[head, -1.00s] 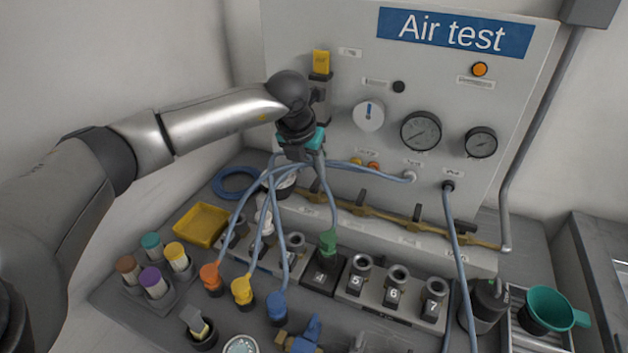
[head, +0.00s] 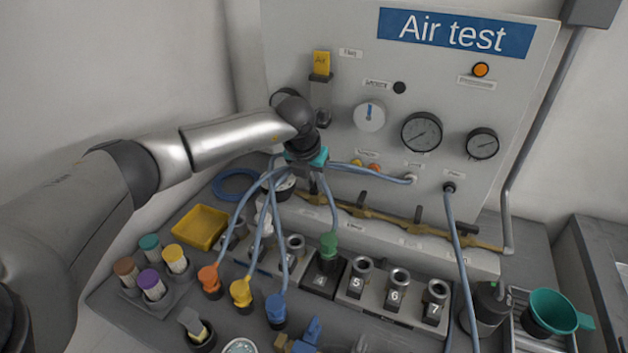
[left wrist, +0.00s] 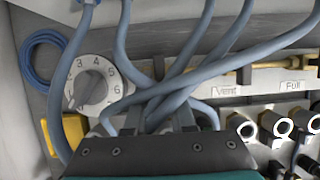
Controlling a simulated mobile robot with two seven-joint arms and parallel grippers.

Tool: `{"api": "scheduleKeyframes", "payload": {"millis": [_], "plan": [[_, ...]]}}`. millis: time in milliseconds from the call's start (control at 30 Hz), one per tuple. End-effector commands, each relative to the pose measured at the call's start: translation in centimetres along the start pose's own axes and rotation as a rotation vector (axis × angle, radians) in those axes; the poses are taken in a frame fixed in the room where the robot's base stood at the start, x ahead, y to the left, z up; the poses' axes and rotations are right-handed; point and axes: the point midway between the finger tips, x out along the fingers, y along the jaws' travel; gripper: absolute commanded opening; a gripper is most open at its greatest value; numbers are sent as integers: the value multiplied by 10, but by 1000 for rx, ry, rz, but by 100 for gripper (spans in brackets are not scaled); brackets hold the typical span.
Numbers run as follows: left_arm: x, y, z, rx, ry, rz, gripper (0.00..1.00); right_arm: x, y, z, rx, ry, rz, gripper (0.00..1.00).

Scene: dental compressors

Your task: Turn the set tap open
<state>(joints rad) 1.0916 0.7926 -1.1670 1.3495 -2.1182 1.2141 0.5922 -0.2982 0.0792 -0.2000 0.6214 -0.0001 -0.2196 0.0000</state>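A brass pipe (head: 400,222) with several small tap handles runs along the foot of the panel. It also shows in the left wrist view (left wrist: 235,72), above labels reading "Vent" and "Full". No label reading "Set" is legible, so I cannot tell which tap is the set one. My left gripper (head: 290,178) points down behind the blue hoses, left of the pipe. In the left wrist view its fingers (left wrist: 168,118) are partly covered by crossing hoses. Their gap is not clear. A white numbered dial (left wrist: 93,88) lies just beyond them to the left. My right gripper is out of view.
Blue hoses (head: 241,222) loop from near my gripper to coloured plugs. Numbered sockets (head: 395,290) stand in front of the pipe. A yellow tray (head: 200,228) is at left. Gauges (head: 421,132) and a white knob (head: 369,116) are on the panel.

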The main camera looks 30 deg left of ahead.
Motion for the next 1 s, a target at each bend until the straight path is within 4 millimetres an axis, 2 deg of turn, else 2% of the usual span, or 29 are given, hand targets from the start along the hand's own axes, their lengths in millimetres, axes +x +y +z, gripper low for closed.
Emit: {"api": "scheduleKeyframes", "payload": {"millis": [33,200,767,1000], "plan": [[0,0,0,0,0,0,16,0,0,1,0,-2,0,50],[0,0,0,0,0,0,0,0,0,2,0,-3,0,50],[0,0,0,-20,-1,8,0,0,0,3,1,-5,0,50],[-1,-3,1,-122,-1,49,0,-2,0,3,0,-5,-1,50]]}}
